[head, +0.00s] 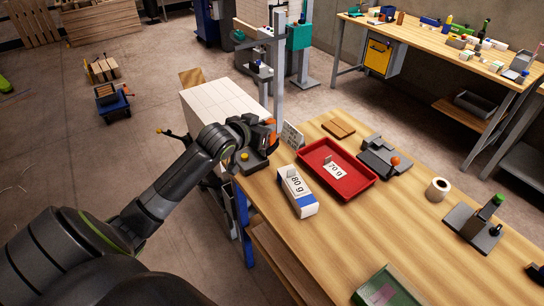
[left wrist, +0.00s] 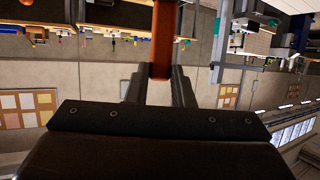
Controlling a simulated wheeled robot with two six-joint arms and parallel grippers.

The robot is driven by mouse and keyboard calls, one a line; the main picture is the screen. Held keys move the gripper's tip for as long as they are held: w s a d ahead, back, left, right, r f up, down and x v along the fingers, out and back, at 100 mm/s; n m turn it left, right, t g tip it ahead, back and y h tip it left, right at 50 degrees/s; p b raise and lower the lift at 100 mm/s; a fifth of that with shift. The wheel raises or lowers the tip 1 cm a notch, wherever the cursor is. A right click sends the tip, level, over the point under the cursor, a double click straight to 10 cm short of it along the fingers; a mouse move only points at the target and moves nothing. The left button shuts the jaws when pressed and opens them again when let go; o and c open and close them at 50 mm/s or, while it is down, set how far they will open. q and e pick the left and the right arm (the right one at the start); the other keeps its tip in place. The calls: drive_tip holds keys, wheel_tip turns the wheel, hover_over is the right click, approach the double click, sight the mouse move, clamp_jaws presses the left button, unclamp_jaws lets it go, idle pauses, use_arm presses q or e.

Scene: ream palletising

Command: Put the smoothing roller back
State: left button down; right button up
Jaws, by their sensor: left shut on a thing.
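My left gripper (head: 268,132) is above the far left corner of the wooden table. It is shut on an orange-handled tool, which I take to be the smoothing roller. Only small orange parts of the roller (head: 271,121) show beside the gripper in the head view. In the left wrist view, its orange-brown handle (left wrist: 162,40) stands between the two fingers (left wrist: 160,85). The roller's far end is out of that frame. My right gripper is not in view.
On the table (head: 330,240) are a red tray (head: 357,190) marked 70 g, a ream (head: 300,205) marked 80 g, a dark device with an orange knob (head: 394,161), a tape roll (head: 438,190) and a green tray (head: 375,285). A white stack (head: 215,110) stands behind my left arm.

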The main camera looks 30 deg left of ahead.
sight(274, 142)
use_arm(q)
wheel_tip(274, 142, down, 2)
drive_tip(key=shift+a+f, duration=0.1)
drive_tip(key=shift+f, duration=0.1)
wheel_tip(274, 142, down, 4)
drive_tip(key=shift+r+p, duration=0.1)
drive_tip(key=shift+p, duration=0.35)
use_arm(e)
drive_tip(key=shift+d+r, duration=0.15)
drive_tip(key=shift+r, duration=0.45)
use_arm(q)
drive_tip(key=shift+f, duration=0.2)
drive_tip(key=shift+f, duration=0.5)
drive_tip(key=c, duration=1.3)
unclamp_jaws()
drive_tip(key=shift+o, duration=0.2)
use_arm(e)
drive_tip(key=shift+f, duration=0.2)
use_arm(q)
drive_tip(key=shift+r, duration=0.1)
